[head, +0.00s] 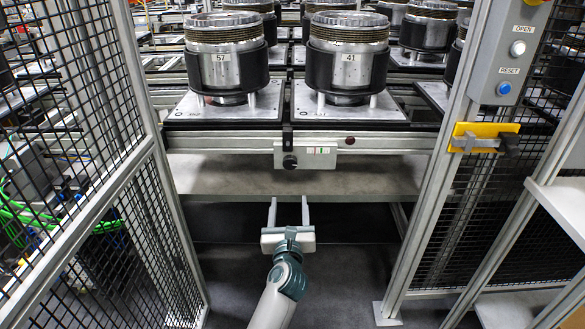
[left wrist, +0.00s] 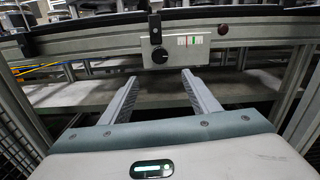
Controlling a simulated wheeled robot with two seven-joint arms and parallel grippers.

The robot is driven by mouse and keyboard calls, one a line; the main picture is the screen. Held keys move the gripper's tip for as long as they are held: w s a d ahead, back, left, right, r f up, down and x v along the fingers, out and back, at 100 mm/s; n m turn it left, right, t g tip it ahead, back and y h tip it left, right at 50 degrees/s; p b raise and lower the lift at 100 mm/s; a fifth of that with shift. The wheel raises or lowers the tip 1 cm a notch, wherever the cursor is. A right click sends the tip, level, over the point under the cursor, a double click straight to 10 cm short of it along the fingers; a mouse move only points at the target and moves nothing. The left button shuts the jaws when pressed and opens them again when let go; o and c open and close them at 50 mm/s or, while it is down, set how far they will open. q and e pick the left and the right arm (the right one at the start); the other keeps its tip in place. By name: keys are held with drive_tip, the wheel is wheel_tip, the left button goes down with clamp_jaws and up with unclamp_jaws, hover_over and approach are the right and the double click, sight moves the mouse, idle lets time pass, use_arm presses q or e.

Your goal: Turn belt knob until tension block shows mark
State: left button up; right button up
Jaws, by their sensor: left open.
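The belt knob (head: 290,161) is a small round black knob on a pale tension block (head: 320,160) fixed to the conveyor's front rail. It also shows in the left wrist view (left wrist: 159,56), with a light pointer line on its face. To its right a small scale window (left wrist: 189,41) has red and green marks; its exact reading is too small to tell. My left gripper (head: 288,203) is open and empty, below and in front of the knob, apart from it. Its two fingers (left wrist: 160,85) point toward the block in the left wrist view. My right gripper is not in view.
Metal clutch drums labelled 57 (head: 221,58) and 41 (head: 350,56) stand on pallets above the rail. Mesh fence panels (head: 95,90) flank the opening at left and right. A control box (head: 508,55) with OPEN and RESET buttons is at right. The space before the block is clear.

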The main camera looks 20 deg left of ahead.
sight(290, 166)
use_arm(q)
drive_tip(key=b+x, duration=0.1)
drive_tip(key=x, duration=1.6)
drive_tip(key=shift+w+a+f+b, duration=0.15)
drive_tip(key=shift+w+b, duration=0.1)
drive_tip(key=shift+b, duration=0.15)
drive_tip(key=c, duration=1.1)
